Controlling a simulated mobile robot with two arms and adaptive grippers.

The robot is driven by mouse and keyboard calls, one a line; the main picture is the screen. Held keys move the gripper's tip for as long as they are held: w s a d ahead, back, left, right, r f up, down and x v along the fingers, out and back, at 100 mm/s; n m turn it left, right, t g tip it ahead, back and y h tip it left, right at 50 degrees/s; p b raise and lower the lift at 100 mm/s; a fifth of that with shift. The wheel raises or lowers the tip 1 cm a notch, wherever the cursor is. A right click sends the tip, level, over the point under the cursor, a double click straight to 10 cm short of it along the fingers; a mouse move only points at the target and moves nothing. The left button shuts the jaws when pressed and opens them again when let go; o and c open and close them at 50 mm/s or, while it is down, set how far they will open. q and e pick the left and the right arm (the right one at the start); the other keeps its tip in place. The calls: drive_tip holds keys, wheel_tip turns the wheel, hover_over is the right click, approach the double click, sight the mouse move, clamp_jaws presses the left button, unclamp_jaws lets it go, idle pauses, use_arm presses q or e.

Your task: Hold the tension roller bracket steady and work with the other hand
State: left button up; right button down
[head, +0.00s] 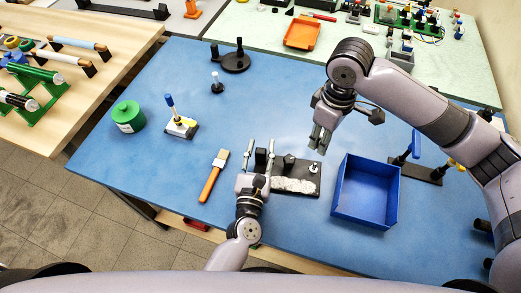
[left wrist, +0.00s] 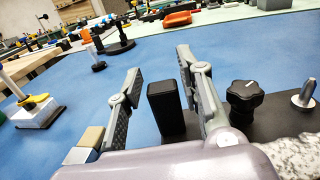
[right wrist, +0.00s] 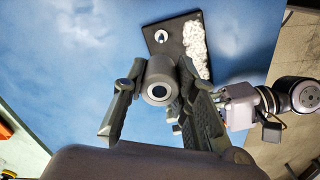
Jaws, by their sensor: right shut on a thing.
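The tension roller bracket has a black base plate (head: 301,173) with an upright black post (left wrist: 166,110), a black knob (left wrist: 245,95) and a silver-topped stud (left wrist: 305,93). A speckled white strip (head: 295,186) runs along its near edge. My left gripper (head: 259,150) is open, its fingers on either side of the post with a gap showing on both sides in the left wrist view. My right gripper (head: 321,147) points down above the plate's back right.
An empty blue bin (head: 366,190) stands right of the plate. A brush (head: 214,176) lies to the left, near a blue-handled tool on a stand (head: 180,123) and a green canister (head: 127,116).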

use_arm(q)
drive_tip(key=o, duration=0.5)
drive_tip(key=shift+o, duration=0.5)
drive_tip(key=o, duration=0.5)
drive_tip(key=shift+s, duration=0.1)
drive_tip(key=shift+s+a, duration=0.2)
drive_tip(key=shift+s, duration=1.1)
drive_tip(key=shift+s+a, duration=0.15)
drive_tip(key=shift+s, duration=1.15)
drive_tip(key=shift+s+a, duration=0.2)
drive_tip(key=shift+s, duration=1.1)
drive_tip(key=shift+s+f, duration=0.1)
